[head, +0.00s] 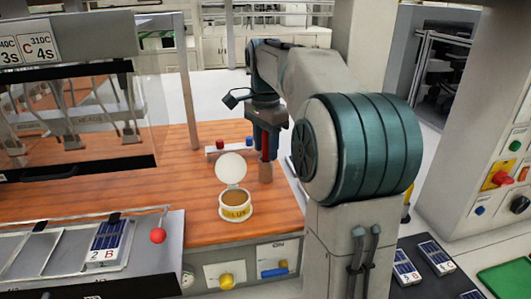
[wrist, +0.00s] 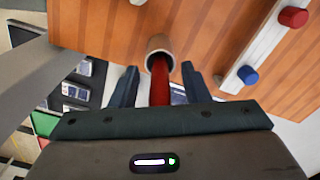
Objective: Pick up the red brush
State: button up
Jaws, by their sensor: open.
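The red brush (wrist: 160,84) stands in a small tan cup (wrist: 153,45) on the wooden bench. In the head view the red brush (head: 265,139) shows as a thin upright strip above the cup (head: 265,174). My gripper (wrist: 159,72) is open, with one finger on each side of the brush and visible gaps between. In the head view my gripper (head: 268,152) points down over the cup. The brush's lower end is hidden in the cup.
A round container (head: 236,211) with its lid raised stands on the bench, left of the cup. A pale bar (head: 228,150) with a red and a blue knob lies behind. A tray edge with a red ball knob (head: 158,236) is at front left. Bare wood (head: 175,185) lies left.

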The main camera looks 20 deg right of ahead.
jog(key=shift+f, duration=0.15)
grip_shut()
